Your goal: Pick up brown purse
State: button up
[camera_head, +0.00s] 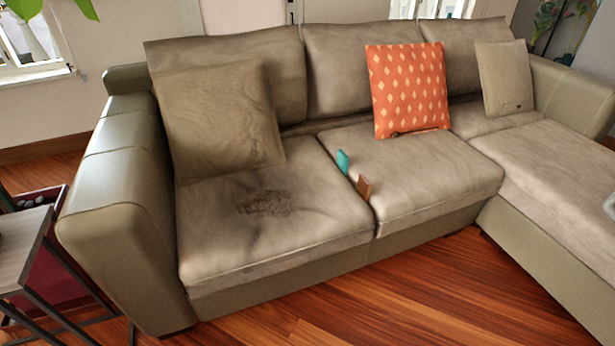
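A small brown object (364,187), which may be the brown purse, stands upright at the gap between the left and middle seat cushions of the sofa, near their front. It is too small to make out its details. A teal object (342,161) stands just behind it and to its left, apart from it, along the same gap. My gripper is not in view.
The grey-beige sofa (420,170) fills the view, with a chaise at right. An orange patterned pillow (408,90) and two beige pillows lean on its back. A side table (22,245) stands at left. The wooden floor (430,290) in front is clear.

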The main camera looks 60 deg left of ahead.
aim_at(364, 187)
jog(key=u, duration=1.65)
